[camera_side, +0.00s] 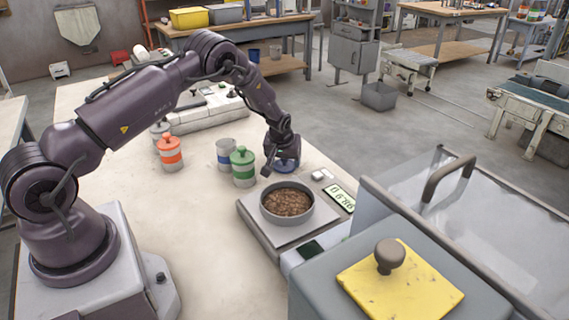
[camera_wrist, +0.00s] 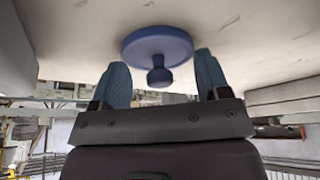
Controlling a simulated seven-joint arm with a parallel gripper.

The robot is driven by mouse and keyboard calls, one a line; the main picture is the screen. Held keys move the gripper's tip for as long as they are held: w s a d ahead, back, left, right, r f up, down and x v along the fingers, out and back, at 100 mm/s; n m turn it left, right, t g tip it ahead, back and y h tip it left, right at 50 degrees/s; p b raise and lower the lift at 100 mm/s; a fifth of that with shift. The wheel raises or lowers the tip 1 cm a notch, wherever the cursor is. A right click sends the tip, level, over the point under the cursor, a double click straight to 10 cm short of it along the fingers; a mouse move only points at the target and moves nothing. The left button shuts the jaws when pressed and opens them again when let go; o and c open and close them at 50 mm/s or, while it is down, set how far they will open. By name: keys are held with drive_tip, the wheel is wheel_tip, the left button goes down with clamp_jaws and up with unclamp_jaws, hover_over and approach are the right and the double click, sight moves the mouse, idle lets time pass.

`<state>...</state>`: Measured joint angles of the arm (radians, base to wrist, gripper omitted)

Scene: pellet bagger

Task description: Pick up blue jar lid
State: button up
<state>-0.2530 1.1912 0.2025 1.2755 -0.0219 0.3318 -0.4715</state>
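The blue jar lid (camera_wrist: 157,46) is a round disc with a knob, and it lies on the table with the knob towards my gripper (camera_wrist: 160,62). The blue fingers of my gripper stand apart on either side of the knob, with gaps to it, so my gripper is open and empty. In the side view my gripper (camera_side: 283,157) is low over the blue lid (camera_side: 288,166), which it partly hides. The blue-banded jar (camera_side: 224,157) stands lidless to the left of my gripper.
A green jar (camera_side: 243,169) with its lid on stands close to the left of my gripper. An orange lidded jar (camera_side: 170,154) is farther left. In front, a pan of brown pellets (camera_side: 287,203) sits on a scale (camera_side: 257,218). Free table (camera_side: 190,220) lies at the front left.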

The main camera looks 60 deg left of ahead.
drive_tip(key=shift+r, duration=0.15)
drive_tip(key=shift+r, duration=0.65)
drive_tip(key=shift+n, duration=0.4)
drive_tip(key=s+d+r, duration=0.1)
drive_tip(key=s+r, duration=0.2)
drive_tip(key=s, duration=0.1)
drive_tip(key=s+d+r, duration=0.1)
drive_tip(key=s+r, duration=0.3)
drive_tip(key=s, duration=0.1)
drive_tip(key=s+d+r, duration=0.1)
drive_tip(key=s+r, duration=0.3)
drive_tip(key=s, duration=0.1)
drive_tip(key=shift+r, duration=0.15)
drive_tip(key=shift+a+r, duration=0.95)
drive_tip(key=shift+a, duration=4.9)
wheel_tip(320, 180, down, 6)
drive_tip(key=shift+m, duration=0.4)
